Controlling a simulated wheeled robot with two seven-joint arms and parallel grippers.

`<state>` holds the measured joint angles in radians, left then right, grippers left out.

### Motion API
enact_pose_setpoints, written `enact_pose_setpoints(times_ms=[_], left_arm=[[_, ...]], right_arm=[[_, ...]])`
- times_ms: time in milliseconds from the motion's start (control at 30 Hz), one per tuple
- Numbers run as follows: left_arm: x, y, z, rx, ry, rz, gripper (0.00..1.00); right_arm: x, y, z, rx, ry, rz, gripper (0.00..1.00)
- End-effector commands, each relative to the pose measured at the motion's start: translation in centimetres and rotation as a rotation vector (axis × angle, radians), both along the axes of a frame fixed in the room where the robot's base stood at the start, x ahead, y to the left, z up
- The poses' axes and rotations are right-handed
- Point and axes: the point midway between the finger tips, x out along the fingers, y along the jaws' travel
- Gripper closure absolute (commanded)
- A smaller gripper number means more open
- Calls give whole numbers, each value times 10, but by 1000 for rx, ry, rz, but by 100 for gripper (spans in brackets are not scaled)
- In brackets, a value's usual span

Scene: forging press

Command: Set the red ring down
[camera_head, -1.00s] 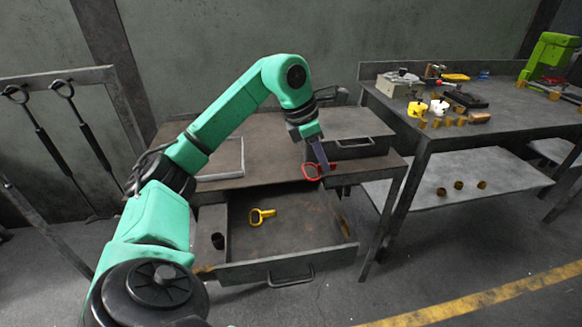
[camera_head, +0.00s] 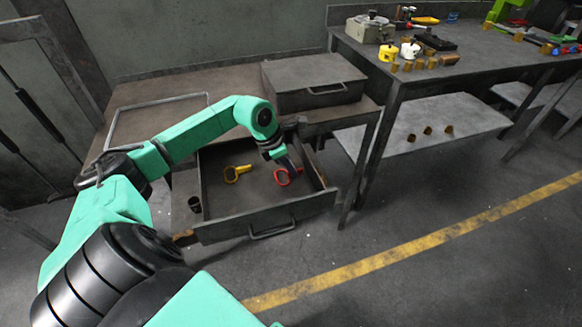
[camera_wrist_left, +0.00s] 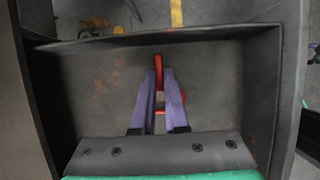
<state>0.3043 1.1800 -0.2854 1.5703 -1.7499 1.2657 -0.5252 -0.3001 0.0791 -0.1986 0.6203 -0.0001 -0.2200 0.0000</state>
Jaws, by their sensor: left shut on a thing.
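The red ring (camera_head: 283,179) is in the right part of the open drawer (camera_head: 262,215), in the head view. My left gripper (camera_head: 293,169) reaches down into the drawer from above and is shut on the red ring. In the left wrist view the red ring (camera_wrist_left: 159,78) shows between and beside the purple fingers (camera_wrist_left: 159,98), over the drawer floor. I cannot tell whether the ring touches the floor. My right gripper is not in view.
A yellow ring-shaped piece (camera_head: 237,173) lies in the drawer, left of the red ring. Drawer walls stand close around my gripper. A closed drawer box (camera_head: 313,80) stands on the table behind.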

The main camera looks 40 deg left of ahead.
Motion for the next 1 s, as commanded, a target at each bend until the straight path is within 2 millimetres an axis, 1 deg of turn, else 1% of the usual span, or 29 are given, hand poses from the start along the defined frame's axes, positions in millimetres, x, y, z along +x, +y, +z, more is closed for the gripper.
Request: enact_pose_setpoints(times_ms=[200,233,267,300,567,667,733,767,867,967,1000], left_arm=[[0,0,-4,0,0,0,100],[0,0,-3,0,0,0,77],[0,0,-2,0,0,0,66],[0,0,-2,0,0,0,59],[0,0,-2,0,0,0,59],[0,0,4,0,0,0,59],[-2,3,8,3,-1,1,59],[-3,4,11,3,0,1,59],[-10,8,30,6,-1,-1,59],[-19,15,55,10,1,0,59],[-23,18,62,10,3,2,59]], right_arm=[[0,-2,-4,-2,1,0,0],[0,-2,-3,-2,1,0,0],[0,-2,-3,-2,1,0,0],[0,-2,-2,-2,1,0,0],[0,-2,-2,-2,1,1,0],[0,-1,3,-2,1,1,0],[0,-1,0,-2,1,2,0],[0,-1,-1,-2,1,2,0],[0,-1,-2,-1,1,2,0],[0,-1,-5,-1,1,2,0],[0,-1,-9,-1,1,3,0]])
